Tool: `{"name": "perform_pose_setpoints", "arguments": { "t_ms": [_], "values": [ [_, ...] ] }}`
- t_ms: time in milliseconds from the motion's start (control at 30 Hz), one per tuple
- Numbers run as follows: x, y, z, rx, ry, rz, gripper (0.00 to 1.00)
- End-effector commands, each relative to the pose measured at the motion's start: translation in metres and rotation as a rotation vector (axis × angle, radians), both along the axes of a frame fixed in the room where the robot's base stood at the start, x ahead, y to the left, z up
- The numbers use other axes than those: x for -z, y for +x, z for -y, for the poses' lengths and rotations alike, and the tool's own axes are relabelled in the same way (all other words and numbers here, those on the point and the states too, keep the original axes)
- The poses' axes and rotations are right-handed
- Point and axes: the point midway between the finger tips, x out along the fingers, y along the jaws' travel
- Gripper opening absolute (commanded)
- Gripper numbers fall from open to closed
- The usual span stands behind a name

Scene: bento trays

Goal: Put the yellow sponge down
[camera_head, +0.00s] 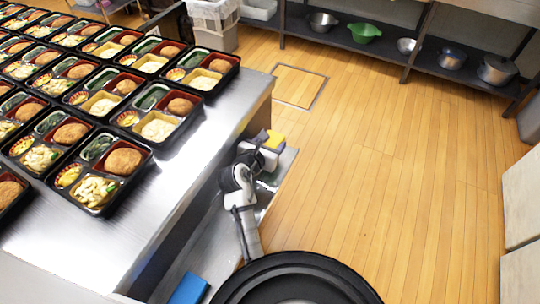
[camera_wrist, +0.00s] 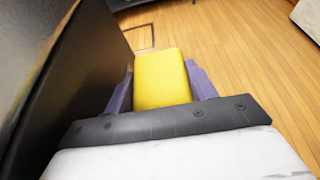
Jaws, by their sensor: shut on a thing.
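The yellow sponge (camera_wrist: 161,78) is in the wrist view, held between the two purple fingers of my gripper (camera_wrist: 161,88). The fingers press on its left and right sides. In the head view the sponge (camera_head: 274,139) shows as a small yellow block at the end of my gripper (camera_head: 268,147), beside the right end of the steel counter. My arm hides part of the area around it. I cannot tell whether the sponge touches anything underneath.
The steel counter (camera_head: 95,245) carries rows of filled bento trays (camera_head: 112,172). A dark vertical panel (camera_wrist: 60,70) stands close on the left in the wrist view. A blue item (camera_head: 189,289) lies low near the counter. The wooden floor (camera_head: 400,180) to the right is clear.

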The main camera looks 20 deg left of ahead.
Motion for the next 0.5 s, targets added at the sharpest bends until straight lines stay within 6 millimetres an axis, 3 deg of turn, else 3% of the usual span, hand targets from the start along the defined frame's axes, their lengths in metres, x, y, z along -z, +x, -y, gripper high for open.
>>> {"name": "perform_pose_setpoints", "arguments": {
  "t_ms": [267, 500],
  "values": [
    [0.025, 0.0, 0.0, 0.001, -0.001, 0.0, 0.38],
    [0.059, 0.0, 0.0, 0.0, -0.002, -0.002, 0.38]
  ]
}}
